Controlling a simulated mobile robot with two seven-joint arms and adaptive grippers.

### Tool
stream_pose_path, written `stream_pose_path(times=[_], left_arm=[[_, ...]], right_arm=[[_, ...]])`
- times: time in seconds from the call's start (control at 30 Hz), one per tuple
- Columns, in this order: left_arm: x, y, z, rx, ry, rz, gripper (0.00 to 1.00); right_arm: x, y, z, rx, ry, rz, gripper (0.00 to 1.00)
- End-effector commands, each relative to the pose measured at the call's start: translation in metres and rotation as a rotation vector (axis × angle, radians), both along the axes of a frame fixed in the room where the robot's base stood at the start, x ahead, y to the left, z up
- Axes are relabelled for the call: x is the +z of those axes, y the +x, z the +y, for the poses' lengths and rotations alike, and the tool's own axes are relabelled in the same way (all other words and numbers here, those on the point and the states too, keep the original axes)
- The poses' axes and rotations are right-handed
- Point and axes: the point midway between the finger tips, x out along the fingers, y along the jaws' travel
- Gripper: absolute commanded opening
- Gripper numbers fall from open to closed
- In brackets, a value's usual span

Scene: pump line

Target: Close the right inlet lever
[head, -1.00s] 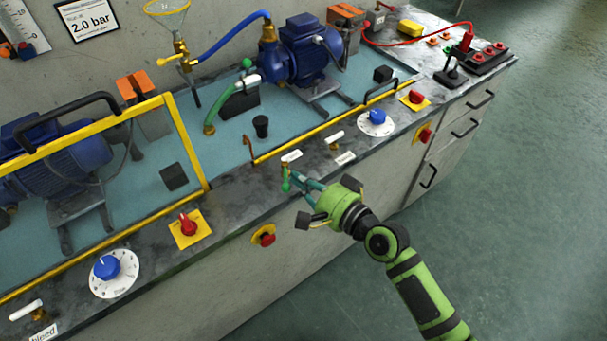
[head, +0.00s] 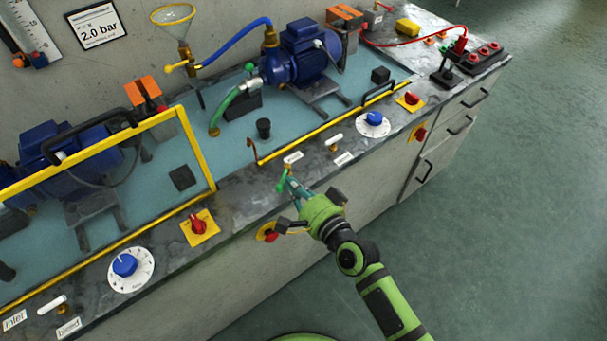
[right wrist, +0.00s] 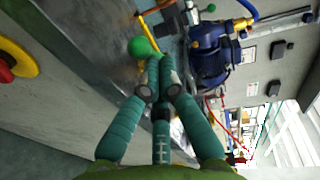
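The right inlet lever (head: 280,184) is a small green handle on a brass fitting at the bench's front edge, below a white label. Its handle slants down and out over the edge. My right gripper (head: 289,181) reaches it from the front right, its teal fingers drawn together around the handle. In the right wrist view the fingertips (right wrist: 158,72) meet at the lever, and its round green end (right wrist: 140,47) sticks out just beyond them. The fingers hide part of the handle. My left gripper is not in view.
A white-handled lever (head: 335,139) and a blue dial (head: 373,120) stand to the right along the bench edge. A red-and-yellow stop button (head: 266,232) sits on the front panel just below my right gripper. The yellow guard frame (head: 196,150) stands to the left.

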Motion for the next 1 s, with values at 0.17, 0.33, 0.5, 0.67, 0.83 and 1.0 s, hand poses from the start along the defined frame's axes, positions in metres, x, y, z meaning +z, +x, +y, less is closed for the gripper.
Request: stream_pose_path(times=[0.17,0.33,0.5,0.67,0.83,1.0], left_arm=[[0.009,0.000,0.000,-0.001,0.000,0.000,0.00],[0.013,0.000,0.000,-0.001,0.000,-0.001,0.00],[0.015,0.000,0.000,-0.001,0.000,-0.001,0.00],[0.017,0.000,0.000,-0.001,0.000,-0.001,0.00],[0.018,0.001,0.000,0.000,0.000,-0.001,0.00],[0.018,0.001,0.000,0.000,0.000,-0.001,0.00]], right_arm=[[0.001,-0.001,0.009,0.002,0.001,0.001,0.00],[0.001,-0.002,0.020,0.004,0.003,0.002,0.00],[0.000,-0.001,0.028,0.004,0.003,0.003,0.00],[0.000,0.000,0.033,0.003,0.002,0.001,0.00],[0.000,0.002,0.036,0.002,0.001,0.000,0.00],[0.000,0.003,0.037,0.002,0.001,0.000,0.00]])
